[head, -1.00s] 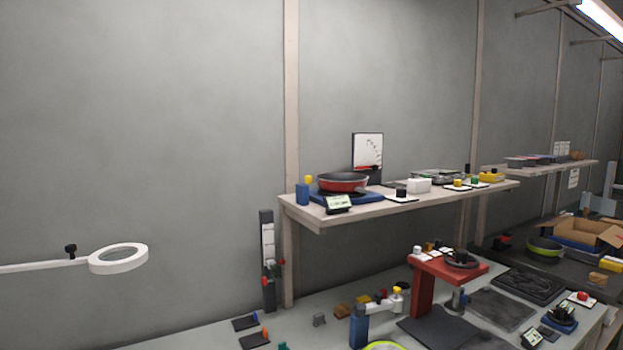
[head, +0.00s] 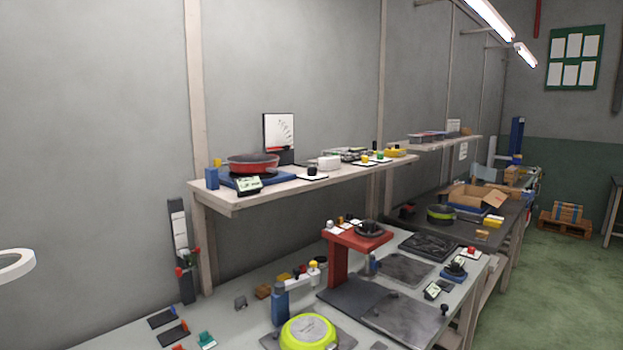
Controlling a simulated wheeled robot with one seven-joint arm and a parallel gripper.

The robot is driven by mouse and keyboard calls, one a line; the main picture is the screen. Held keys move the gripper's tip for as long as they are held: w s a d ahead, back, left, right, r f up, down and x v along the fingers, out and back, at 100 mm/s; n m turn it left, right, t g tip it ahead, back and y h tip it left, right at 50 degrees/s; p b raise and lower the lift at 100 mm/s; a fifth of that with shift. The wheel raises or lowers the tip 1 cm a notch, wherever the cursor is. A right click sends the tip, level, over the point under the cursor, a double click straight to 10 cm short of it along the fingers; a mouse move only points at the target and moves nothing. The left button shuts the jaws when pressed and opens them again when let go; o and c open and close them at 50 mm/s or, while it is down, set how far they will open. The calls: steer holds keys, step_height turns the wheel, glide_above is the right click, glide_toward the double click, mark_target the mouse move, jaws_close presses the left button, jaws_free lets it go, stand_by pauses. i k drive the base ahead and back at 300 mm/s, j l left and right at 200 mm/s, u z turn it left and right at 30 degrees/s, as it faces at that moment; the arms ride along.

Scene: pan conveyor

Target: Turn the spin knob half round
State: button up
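I cannot tell for sure which part is the spin knob; no label is readable at this size. A small black knob (head: 312,170) stands on a white plate on the wall shelf, right of a red pan (head: 253,164) on a blue base (head: 228,185) with a small display (head: 248,185). Another dark knob-like part (head: 456,264) sits on a blue block at the right of the bench, near a second small display (head: 432,291). My gripper is not in view.
The wall shelf (head: 225,205) runs above the long bench (head: 235,320). On the bench stand a red stand (head: 338,262), an upturned lime-green pan (head: 308,331) and dark mats. Another dark bench with a cardboard box (head: 480,197) lies farther back. Green floor (head: 560,290) is open at right.

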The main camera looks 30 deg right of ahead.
mark_target(312, 171)
steer(key=i+l+u, duration=0.1)
steer(key=l, duration=0.3)
steer(key=i+l+u, duration=0.1)
steer(key=i+l, duration=0.15)
steer(key=l, duration=0.15)
steer(key=i+l+u, duration=0.1)
steer(key=l, duration=0.3)
